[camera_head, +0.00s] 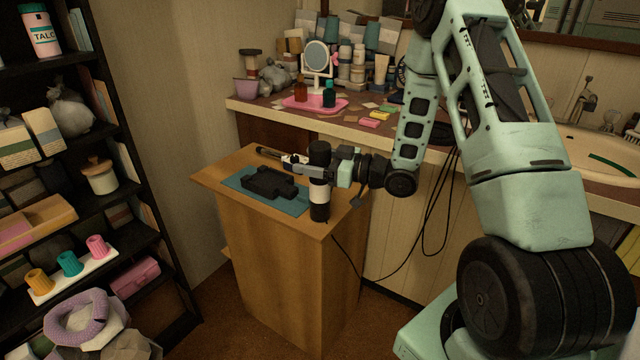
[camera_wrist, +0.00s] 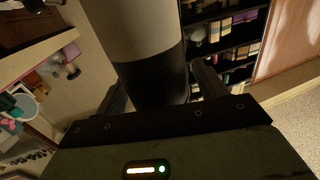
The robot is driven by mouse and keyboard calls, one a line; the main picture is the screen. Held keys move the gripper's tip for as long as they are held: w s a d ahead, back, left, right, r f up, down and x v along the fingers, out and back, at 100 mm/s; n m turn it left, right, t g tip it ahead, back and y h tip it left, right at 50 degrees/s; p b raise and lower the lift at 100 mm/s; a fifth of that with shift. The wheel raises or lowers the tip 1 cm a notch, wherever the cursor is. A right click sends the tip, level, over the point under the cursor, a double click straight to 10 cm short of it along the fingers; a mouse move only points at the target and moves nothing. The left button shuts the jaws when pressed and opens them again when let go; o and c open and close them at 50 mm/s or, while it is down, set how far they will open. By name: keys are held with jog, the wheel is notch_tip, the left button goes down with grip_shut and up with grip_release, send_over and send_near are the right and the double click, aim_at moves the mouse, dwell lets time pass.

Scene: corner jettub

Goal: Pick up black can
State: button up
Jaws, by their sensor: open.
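The black can (camera_head: 319,203) is a tall cylinder with a white band around its middle. It stands upright near the front right corner of the small wooden cabinet's top. In the wrist view the can (camera_wrist: 152,72) rises between the two fingers. My gripper (camera_head: 306,172) reaches in from the right at about the height of the can's upper half. Its fingers are open on either side of the can, seen also in the wrist view (camera_wrist: 160,88). Whether either finger touches the can is not clear.
A dark object (camera_head: 270,186) lies on a blue mat (camera_head: 236,182) left of the can. A dark stick-like item (camera_head: 268,153) lies at the back of the wooden cabinet (camera_head: 285,275). A cluttered counter (camera_head: 350,128) stands behind, and a loaded shelf (camera_head: 160,250) stands at left.

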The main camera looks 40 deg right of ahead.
jog(key=c, duration=1.5)
